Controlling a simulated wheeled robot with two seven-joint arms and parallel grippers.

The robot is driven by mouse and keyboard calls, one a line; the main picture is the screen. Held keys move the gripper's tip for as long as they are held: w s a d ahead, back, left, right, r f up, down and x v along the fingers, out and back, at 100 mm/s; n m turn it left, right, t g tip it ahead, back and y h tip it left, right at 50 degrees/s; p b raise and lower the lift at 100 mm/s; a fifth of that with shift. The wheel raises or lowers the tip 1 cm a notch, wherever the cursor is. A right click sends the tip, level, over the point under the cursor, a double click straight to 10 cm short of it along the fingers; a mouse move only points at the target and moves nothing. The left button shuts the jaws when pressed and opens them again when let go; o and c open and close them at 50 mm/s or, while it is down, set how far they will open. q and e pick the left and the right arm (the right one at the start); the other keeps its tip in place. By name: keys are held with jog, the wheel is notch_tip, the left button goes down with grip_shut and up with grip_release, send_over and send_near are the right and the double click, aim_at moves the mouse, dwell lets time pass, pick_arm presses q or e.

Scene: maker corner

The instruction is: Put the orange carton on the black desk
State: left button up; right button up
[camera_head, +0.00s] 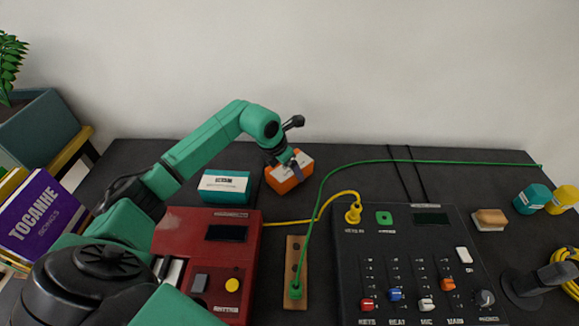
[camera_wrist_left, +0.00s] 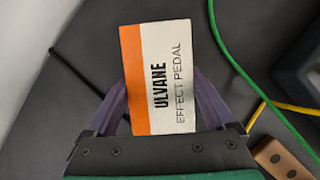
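The orange carton (camera_head: 279,182) with a white label is at the far middle of the black desk (camera_head: 340,153) in the head view. In the left wrist view the carton (camera_wrist_left: 158,75) reads "ULVANE EFFECT PEDAL" and sits between two purple fingers. My left gripper (camera_head: 297,172) reaches down on it from above, and its fingers appear to press both sides. I cannot tell whether the carton's underside touches the desk or hangs slightly above. My right gripper is not in view.
A teal carton (camera_head: 224,187) stands just left of it. A red machine (camera_head: 240,262), a wooden block with holes (camera_head: 295,258) and a black mixer (camera_head: 400,250) are nearer. Green (camera_head: 440,161) and yellow cables (camera_head: 290,223) run close by on the right. A strip of desk behind is bare.

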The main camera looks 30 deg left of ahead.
pick_arm(q)
jog(key=shift+o, duration=0.4)
jog(key=shift+r, duration=0.35)
jog(key=v, duration=1.1)
jog(key=shift+s+r, duration=0.2)
jog(key=shift+r, duration=0.1)
jog(key=shift+a, duration=0.1)
